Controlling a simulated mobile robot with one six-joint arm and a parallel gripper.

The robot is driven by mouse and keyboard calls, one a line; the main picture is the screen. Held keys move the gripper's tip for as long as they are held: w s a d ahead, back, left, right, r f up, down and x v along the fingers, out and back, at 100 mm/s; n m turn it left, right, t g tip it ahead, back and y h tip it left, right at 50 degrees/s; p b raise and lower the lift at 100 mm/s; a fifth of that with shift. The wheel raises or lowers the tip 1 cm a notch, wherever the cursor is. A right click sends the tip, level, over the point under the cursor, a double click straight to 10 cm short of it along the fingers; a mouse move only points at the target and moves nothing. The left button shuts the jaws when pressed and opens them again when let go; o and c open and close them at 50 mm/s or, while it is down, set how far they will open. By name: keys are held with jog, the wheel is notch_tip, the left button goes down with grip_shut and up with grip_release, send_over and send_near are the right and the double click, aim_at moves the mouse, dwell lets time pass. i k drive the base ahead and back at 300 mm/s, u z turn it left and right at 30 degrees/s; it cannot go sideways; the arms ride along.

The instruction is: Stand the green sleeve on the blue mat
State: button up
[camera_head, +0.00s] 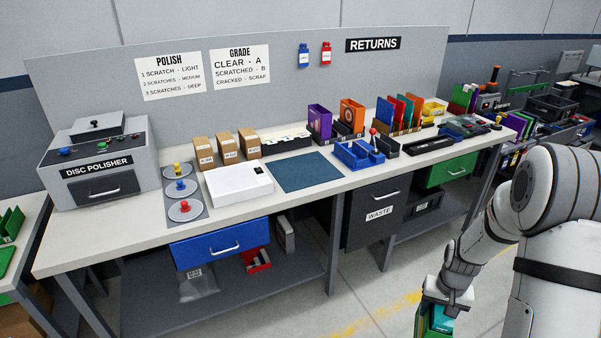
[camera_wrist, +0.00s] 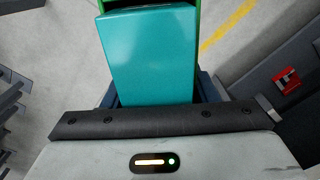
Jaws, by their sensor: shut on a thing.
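The blue mat (camera_head: 300,172) lies flat and bare on the white workbench, right of a white box. My gripper (camera_head: 440,308) is at the lower right, out in front of the bench and over the floor. It is shut on the green sleeve (camera_head: 438,321), which has a teal face and hangs below the gripper, partly cut off by the picture's lower edge. In the wrist view the sleeve (camera_wrist: 150,50) fills the space between the fingers, with a brighter green edge. Its far end is out of view.
The white box (camera_head: 238,182) stands left of the mat, and blue bins (camera_head: 358,154) stand right of it. Brown cartons (camera_head: 226,148) and a purple sleeve (camera_head: 320,123) are behind. The floor before the bench is clear.

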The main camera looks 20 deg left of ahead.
aim_at(303, 170)
jog(key=u, duration=0.9)
jog(key=i, duration=1)
jog(key=u, duration=0.1)
